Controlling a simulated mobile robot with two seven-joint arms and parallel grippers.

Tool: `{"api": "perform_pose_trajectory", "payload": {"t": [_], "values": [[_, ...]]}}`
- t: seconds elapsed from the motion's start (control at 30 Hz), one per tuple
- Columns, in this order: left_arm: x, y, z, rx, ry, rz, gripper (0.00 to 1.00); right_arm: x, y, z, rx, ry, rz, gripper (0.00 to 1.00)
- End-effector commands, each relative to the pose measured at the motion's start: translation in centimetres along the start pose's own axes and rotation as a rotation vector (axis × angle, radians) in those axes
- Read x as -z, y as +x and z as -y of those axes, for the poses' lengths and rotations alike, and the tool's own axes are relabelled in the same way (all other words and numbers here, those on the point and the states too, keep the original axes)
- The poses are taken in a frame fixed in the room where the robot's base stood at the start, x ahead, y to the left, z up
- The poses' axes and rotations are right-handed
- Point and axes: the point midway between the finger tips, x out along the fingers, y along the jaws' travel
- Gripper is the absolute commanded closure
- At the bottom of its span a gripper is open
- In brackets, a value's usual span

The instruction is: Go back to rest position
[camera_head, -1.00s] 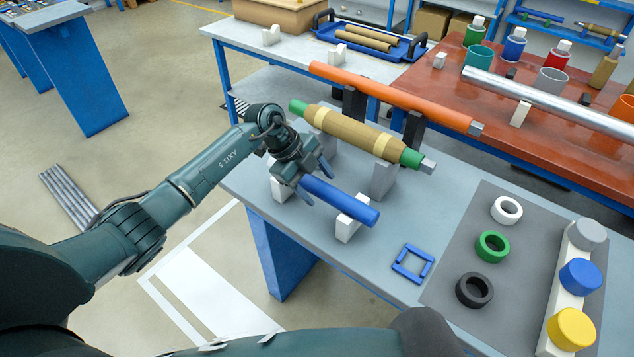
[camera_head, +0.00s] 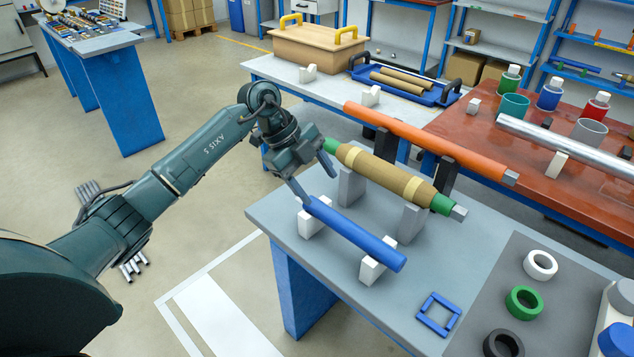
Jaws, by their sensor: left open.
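My left gripper (camera_head: 312,174) is open, above and beside the left end of the blue cylinder (camera_head: 355,236). The cylinder rests on two white blocks (camera_head: 376,264) on the grey table (camera_head: 290,222). One finger overlaps the cylinder's end in the picture, and I cannot tell whether it touches. The brown wound bushing (camera_head: 385,174), with green ends, lies on grey supports just behind the gripper. My right gripper is not in view.
An orange tube (camera_head: 430,143) lies behind the bushing. A blue square frame (camera_head: 438,314) and white, green and black rings (camera_head: 524,302) lie at the right. Behind is a white table with a wooden box (camera_head: 318,48) and a blue tray (camera_head: 400,84). The floor at left is open.

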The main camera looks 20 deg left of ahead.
Motion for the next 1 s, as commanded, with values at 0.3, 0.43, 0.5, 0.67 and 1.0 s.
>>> {"api": "perform_pose_trajectory", "payload": {"t": [0.3, 0.43, 0.5, 0.67, 1.0], "values": [[0.3, 0.4, -0.1, 0.004, 0.009, -0.017, 0.39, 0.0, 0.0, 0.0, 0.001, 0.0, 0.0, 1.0], [3.5, 3.1, -0.3, 0.067, 0.08, -0.163, 0.39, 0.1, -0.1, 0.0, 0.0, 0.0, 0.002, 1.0], [7.2, 5.2, -0.6, 0.16, 0.134, -0.325, 0.39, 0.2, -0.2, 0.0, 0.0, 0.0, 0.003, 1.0], [15.8, 6.8, -1.1, 0.554, 0.117, -0.718, 0.39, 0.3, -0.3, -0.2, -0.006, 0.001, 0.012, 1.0], [12.0, 8.0, -6.9, 1.196, -0.746, -0.653, 0.39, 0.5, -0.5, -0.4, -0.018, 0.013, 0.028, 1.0]]}}
